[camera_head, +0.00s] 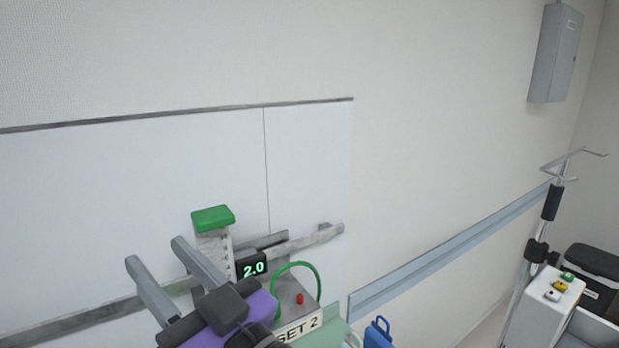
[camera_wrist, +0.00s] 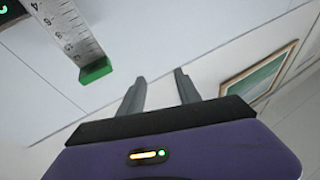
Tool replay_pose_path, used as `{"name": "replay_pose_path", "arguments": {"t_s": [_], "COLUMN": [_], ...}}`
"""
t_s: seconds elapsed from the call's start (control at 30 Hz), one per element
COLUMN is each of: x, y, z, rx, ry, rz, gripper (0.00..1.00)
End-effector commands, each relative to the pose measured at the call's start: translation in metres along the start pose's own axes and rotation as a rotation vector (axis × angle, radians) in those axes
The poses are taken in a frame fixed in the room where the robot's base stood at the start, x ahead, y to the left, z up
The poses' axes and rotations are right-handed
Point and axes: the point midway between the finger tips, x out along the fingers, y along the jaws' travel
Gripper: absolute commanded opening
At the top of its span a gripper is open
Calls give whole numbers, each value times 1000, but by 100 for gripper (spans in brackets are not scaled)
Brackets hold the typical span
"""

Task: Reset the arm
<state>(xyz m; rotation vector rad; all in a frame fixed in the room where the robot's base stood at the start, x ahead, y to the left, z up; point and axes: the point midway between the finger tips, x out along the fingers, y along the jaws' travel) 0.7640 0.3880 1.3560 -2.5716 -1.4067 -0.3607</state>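My gripper (camera_head: 156,252) is at the lower left of the head view, its two grey fingers pointing up and to the left. The fingers are spread apart with nothing between them. The wrist view also shows both fingers (camera_wrist: 159,80) apart and empty above my purple wrist housing. A vertical scale with a green top (camera_head: 213,217) stands just right of my gripper, apart from the fingers in the picture. The scale (camera_wrist: 72,35) and its green end also show in the wrist view. My arm hides part of the fixture behind it.
A display reading 2.0 (camera_head: 252,267), a green loop (camera_head: 318,281) and a "SET 2" label (camera_head: 298,329) are close beside my gripper. A wall rail (camera_head: 450,250), a pole stand (camera_head: 550,205) and a wall box (camera_head: 556,55) are right. The upper wall is clear.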

Motion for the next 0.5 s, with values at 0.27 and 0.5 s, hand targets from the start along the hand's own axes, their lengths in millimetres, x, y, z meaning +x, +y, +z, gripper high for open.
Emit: {"name": "replay_pose_path", "arguments": {"t_s": [0.27, 0.5], "x": [-101, -205], "y": [67, 95], "z": [32, 65], "rx": [87, 74], "ry": [138, 170], "rz": [325, 573], "gripper": [40, 40]}}
